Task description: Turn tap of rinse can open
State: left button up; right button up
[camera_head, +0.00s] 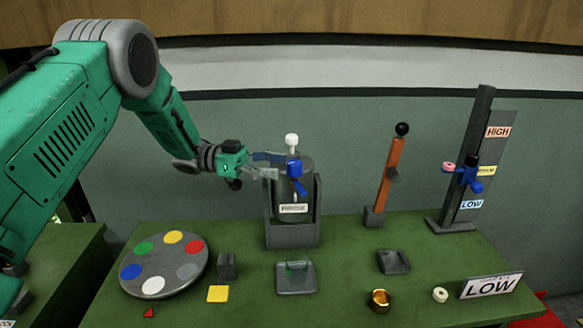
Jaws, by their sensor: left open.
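The rinse can (292,208) is a dark grey cylinder with a label on its front. It stands upright in a grey holder (291,238) at the back middle of the green table. A blue tap (296,173) is on its upper front, with a blue part pointing down to the right. A white knob (291,140) stands on top. My left gripper (277,165) comes in from the left, level with the tap. It is open, its fingertips close to the tap's left side; whether they touch it I cannot tell. My right gripper is out of view.
A round palette (165,265) with coloured spots lies at front left. An orange lever (390,175) with a black ball and a post (466,160) with level labels stand to the right. A brass cup (379,301) and a LOW sign (491,285) are at front right.

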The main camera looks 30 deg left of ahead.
pick_arm(q)
jog(key=v, duration=0.7)
jog(key=shift+a, duration=0.3)
jog(key=shift+d, duration=0.1)
jog(key=shift+f, duration=0.1)
